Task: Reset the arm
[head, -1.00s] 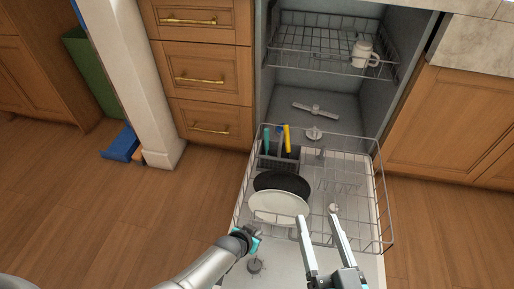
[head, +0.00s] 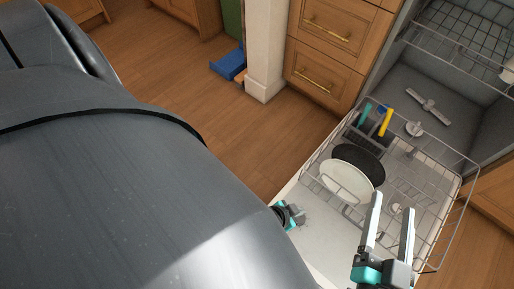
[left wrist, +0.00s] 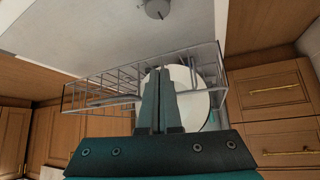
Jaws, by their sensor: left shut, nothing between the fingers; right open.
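My left gripper (head: 290,215) is beside the left edge of the pulled-out lower dishwasher rack (head: 452,222). In the left wrist view its fingers (left wrist: 163,75) are shut with nothing between them, and the rack and white plate (left wrist: 207,100) show behind them. My right gripper (head: 392,205) is open and empty over the front part of the rack. A large grey link of my own arm fills the left of the head view.
The rack holds a white plate (head: 345,185), a black plate (head: 362,160) and a basket with a teal and a yellow utensil (head: 386,122). The upper rack (head: 465,35) is at the top right. Wooden drawers (head: 330,55) stand left of the dishwasher. Open floor (head: 215,115) lies further left.

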